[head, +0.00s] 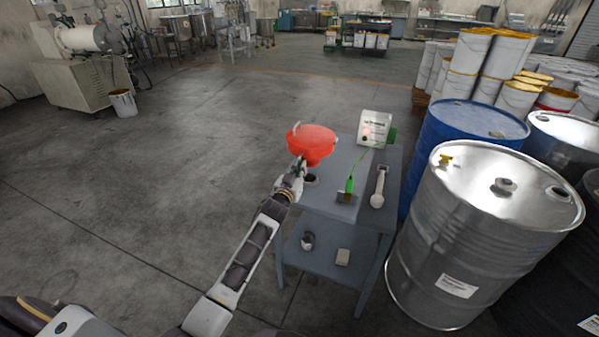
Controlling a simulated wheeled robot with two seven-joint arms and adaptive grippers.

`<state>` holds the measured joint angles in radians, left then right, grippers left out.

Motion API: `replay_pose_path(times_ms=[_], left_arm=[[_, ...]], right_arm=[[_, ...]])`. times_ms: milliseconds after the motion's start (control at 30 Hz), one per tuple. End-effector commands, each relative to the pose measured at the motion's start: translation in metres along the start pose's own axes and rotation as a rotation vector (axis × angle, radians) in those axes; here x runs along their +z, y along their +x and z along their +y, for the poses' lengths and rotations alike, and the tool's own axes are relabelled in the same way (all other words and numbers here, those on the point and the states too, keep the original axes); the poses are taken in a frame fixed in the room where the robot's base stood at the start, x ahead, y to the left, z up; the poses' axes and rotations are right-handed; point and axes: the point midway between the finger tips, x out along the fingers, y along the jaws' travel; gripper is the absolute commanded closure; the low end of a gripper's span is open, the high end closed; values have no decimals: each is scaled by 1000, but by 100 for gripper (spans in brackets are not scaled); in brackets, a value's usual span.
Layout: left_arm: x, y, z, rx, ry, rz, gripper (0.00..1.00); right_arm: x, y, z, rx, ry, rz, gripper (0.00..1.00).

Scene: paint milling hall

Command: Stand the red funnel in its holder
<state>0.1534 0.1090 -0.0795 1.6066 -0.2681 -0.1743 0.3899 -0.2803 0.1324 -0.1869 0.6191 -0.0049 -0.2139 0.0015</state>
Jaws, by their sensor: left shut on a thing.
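The red funnel (312,142) is in the head view, wide mouth up, at the left edge of a small grey table (347,163). My left gripper (299,169) is shut on the funnel at its near left side, below the rim. A dark round piece (311,180) shows on the tabletop just below the funnel; it may be the holder, but it is small and partly hidden. The funnel's spout is hidden, so I cannot tell whether it is in the holder. My right gripper is not in view.
A steel drum (480,245) and a blue drum (465,125) stand close right.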

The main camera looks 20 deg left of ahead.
Motion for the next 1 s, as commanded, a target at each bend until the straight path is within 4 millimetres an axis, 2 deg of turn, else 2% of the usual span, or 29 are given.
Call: replay_pose_path(times_ms=[467, 1000], left_arm=[[0, 0, 0, 0, 8, 5, 100], [27, 0, 0, 0, 8, 4, 100]], right_arm=[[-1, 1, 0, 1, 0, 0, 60], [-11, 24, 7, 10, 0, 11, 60]])
